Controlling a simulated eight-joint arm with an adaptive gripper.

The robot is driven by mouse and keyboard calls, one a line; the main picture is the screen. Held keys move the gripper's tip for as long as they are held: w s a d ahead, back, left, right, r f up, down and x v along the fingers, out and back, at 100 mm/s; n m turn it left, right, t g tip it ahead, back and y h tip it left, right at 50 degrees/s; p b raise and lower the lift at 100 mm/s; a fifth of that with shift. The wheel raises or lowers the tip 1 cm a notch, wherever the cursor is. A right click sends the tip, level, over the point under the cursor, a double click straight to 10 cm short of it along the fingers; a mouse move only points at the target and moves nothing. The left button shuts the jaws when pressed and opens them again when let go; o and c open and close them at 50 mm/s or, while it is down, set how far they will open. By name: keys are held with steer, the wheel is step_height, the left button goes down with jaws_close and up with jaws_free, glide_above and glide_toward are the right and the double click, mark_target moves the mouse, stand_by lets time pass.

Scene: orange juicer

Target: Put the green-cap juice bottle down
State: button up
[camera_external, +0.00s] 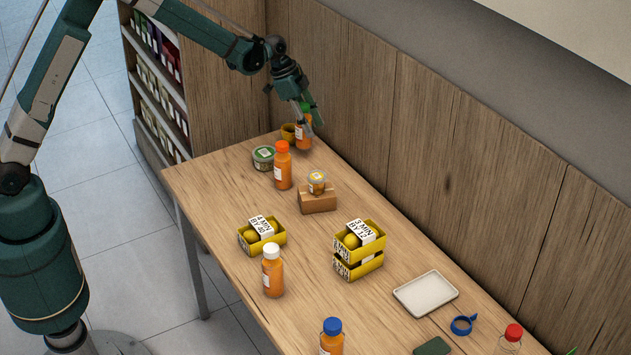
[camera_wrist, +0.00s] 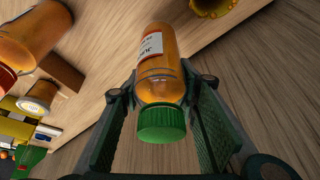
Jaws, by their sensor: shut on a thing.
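The green-cap juice bottle (camera_external: 303,138) is orange with a white label. It is at the far end of the table, close to the wooden wall panel. My gripper (camera_external: 311,118) comes down on it from above and is shut on it. In the wrist view the bottle (camera_wrist: 160,72) lies between the two finger pads, its green cap toward the camera. The bottle looks roughly upright. Its base is at or very near the tabletop; I cannot tell whether it touches.
A yellow cup (camera_external: 288,131), a round tin (camera_external: 263,157) and an orange-capped bottle (camera_external: 283,168) stand close by. A small jar (camera_external: 316,182) sits on a cardboard block (camera_external: 318,202). Yellow crates (camera_external: 360,262) and a white tray (camera_external: 425,293) are farther toward the front.

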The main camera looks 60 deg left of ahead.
steer(key=shift+f, duration=1.8)
steer(key=shift+f+b, duration=0.15)
steer(key=shift+b, duration=0.2)
steer(key=o, duration=1)
steer(key=shift+p+v, duration=0.85)
steer(key=shift+v, duration=5.3)
